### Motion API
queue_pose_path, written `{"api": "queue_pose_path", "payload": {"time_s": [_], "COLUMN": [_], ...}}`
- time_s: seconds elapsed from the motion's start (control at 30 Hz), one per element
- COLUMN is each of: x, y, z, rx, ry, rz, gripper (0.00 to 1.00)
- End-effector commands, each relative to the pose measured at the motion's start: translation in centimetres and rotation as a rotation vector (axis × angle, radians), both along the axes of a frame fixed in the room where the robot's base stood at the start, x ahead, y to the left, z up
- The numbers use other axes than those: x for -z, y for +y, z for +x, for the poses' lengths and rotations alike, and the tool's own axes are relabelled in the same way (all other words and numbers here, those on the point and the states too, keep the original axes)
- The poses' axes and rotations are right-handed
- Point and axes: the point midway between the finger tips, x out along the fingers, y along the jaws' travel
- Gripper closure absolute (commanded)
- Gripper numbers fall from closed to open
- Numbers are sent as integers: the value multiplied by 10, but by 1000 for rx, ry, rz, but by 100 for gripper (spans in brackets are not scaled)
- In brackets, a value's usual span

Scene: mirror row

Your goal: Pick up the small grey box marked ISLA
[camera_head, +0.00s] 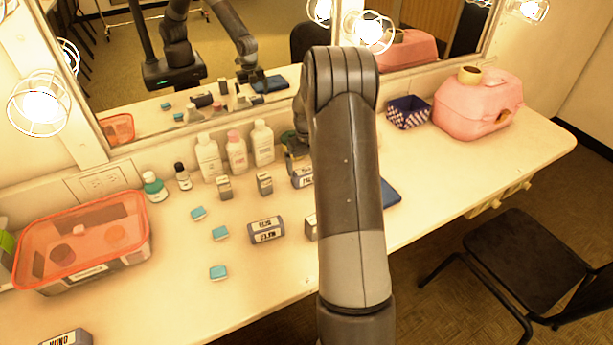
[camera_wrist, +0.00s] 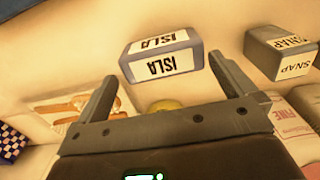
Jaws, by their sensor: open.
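My gripper (camera_head: 297,146) is mostly hidden behind my arm there, close to the box at the mirror side. I cannot tell the exact gap between fingers and box.
A grey SNAP box (camera_wrist: 283,52) lies beside the ISLA box. White bottles (camera_head: 237,152) stand near the mirror. Another labelled box (camera_head: 266,230) and blue blocks (camera_head: 219,233) lie left. A checkered basket (camera_head: 408,112) and pink case (camera_head: 478,103) stand right. An orange-rimmed tub (camera_head: 137,247) is far left.

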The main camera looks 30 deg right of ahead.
Motion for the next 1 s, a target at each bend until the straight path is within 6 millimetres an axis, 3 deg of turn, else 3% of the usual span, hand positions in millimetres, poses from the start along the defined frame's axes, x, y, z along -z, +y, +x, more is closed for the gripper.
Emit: {"api": "queue_pose_path", "payload": {"time_s": [0.33, 0.6, 1.0], "x": [45, 50, 49], "y": [3, 3, 3], "z": [-3, -3, -3], "rx": [0, 0, 0], "ry": [3, 0, 0], "rz": [1, 0, 0], "gripper": [0, 0, 33]}}
